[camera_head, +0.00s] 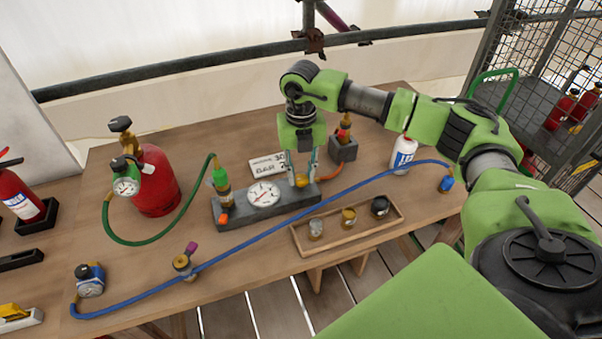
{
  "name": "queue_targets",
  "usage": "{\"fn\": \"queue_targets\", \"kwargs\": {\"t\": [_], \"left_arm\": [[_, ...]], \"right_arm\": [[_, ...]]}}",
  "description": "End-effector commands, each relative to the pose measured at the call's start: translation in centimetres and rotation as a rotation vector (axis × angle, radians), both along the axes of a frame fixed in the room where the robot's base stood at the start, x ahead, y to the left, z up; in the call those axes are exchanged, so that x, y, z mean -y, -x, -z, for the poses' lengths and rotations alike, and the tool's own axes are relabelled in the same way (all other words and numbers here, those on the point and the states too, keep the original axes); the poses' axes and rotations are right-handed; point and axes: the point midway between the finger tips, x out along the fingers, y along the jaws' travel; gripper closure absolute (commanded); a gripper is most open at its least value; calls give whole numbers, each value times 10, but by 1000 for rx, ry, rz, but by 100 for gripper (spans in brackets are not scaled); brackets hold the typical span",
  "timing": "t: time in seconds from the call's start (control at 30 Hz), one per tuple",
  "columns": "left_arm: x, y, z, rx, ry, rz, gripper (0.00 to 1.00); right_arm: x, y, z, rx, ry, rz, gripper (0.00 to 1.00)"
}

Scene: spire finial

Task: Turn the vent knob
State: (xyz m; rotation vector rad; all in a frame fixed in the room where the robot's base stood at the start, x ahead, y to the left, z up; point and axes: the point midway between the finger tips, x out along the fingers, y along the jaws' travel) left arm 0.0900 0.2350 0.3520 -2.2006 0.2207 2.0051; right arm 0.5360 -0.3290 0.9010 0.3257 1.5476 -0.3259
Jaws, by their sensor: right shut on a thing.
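A dark manifold block (240,214) lies on the wooden table, with a round white dial gauge (263,194) at its middle. A small yellow-brass knob (301,180) is at the block's right end; I take it for the vent knob, but no label is readable on it. My right gripper (302,174) points down over that end, its fingers closed about the knob and partly hiding it. An orange-tipped fitting (224,214) and a green hose coupling (221,178) are at the block's left end. My left gripper does not show.
A red cylinder (157,182) with a gauge stands at left, joined by a green hose. A blue hose (250,240) crosses the table in front of the block. A wooden tray (333,244) with small parts lies in front. A white bottle (403,154) stands at right.

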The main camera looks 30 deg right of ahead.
Motion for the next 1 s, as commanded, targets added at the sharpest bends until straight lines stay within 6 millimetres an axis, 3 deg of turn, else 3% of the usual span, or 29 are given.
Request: {"fn": "queue_targets", "kwargs": {"t": [0.77, 0.8, 0.83, 1.0], "left_arm": [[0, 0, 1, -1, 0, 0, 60], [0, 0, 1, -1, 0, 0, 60], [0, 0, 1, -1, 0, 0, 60], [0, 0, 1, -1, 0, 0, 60]], "right_arm": [[1, -2, -2, 6, 1, 101, 97], [1, -2, -2, 6, 1, 101, 66], [1, -2, -2, 6, 1, 100, 59], [1, -1, -1, 3, 0, 99, 59]]}}
